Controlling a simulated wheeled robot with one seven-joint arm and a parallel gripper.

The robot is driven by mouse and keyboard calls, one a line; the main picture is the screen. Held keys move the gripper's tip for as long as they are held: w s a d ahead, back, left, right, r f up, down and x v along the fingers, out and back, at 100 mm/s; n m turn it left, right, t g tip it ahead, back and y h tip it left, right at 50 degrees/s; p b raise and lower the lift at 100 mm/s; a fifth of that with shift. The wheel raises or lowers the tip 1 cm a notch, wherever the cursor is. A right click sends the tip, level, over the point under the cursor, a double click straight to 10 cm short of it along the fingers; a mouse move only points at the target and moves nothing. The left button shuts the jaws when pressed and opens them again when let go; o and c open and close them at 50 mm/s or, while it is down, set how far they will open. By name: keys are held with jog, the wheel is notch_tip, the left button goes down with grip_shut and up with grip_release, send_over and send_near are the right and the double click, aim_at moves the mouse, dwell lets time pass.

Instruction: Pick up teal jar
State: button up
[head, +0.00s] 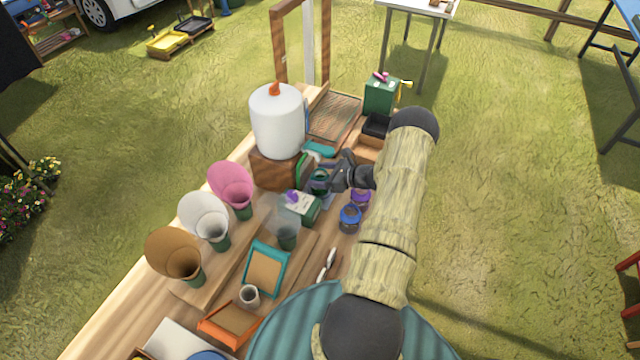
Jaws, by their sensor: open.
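The teal jar (319,187) is a small dark teal shape on the wooden table (115,335), at the fingers of my gripper (328,177). My gripper reaches in from the right, with its jaws open. The fingers overlap the jar in the picture and hide part of it. I cannot tell whether they touch it or are around it.
A green and white box (303,207) is in front. A white dispenser (276,122) on a wooden block stands behind left. Several paper cones (175,256) line the left edge.

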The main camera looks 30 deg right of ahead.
jog(key=shift+a, duration=0.1)
grip_shut()
dwell(0.3)
jog(key=shift+r+b, duration=0.4)
jog(key=shift+b, duration=0.15)
jog(key=d+b, duration=0.1)
jog(key=d, duration=0.1)
jog(key=w+d+b, duration=0.1)
jog(key=d, duration=0.2)
jog(key=w+d+b, duration=0.1)
jog(key=d, duration=0.1)
jog(key=shift+d+r+b, duration=0.15)
jog(key=shift+d+b, duration=0.1)
jog(key=shift+b, duration=0.05)
notch_tip(320, 180, up, 14)
jog(key=b, duration=0.2)
jog(key=shift+d+b, duration=0.15)
jog(key=shift+b, duration=0.2)
